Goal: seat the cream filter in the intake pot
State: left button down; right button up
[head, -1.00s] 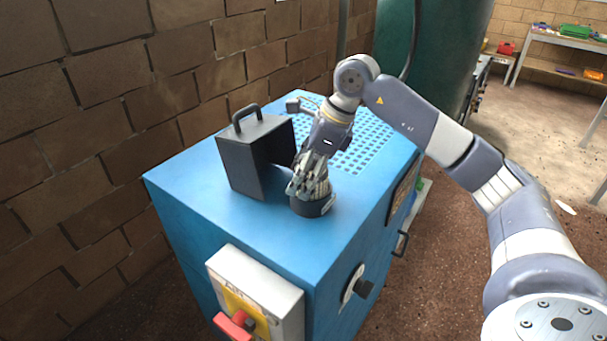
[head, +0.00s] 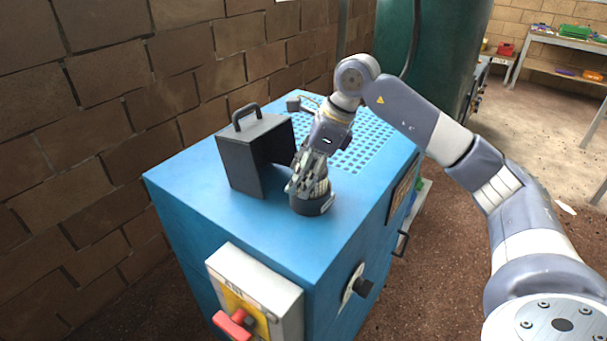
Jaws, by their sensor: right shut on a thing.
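The intake pot (head: 313,208) is a short dark round cup on top of the blue cabinet, near its right edge. The cream filter (head: 317,189) is a ribbed pale cylinder, upright or nearly so, at the pot's mouth, with its lower end hidden by the pot's rim. My right gripper (head: 309,182) points down over the pot and is shut on the filter. Its fingers cover much of the filter, so I cannot tell how deep it sits. My left gripper is not in the view.
A dark open-sided cover with a handle (head: 240,150) stands on the blue cabinet (head: 210,195) just left of the pot. A perforated grid (head: 368,140) lies behind. A grey switch box with a red handle (head: 255,285) is on the cabinet's front. A brick wall is close at left.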

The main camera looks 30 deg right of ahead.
aim_at(301, 154)
jog(key=shift+s+f, duration=0.1)
jog(key=shift+f, duration=0.3)
jog(key=o, duration=1.2)
jog(key=shift+a, duration=0.1)
jog(key=shift+w+f, duration=0.1)
jog(key=shift+w, duration=0.25)
jog(key=shift+s+r, duration=0.1)
jog(key=shift+r, duration=0.15)
jog(key=shift+r+p, duration=2.3)
jog(key=shift+r, duration=0.5)
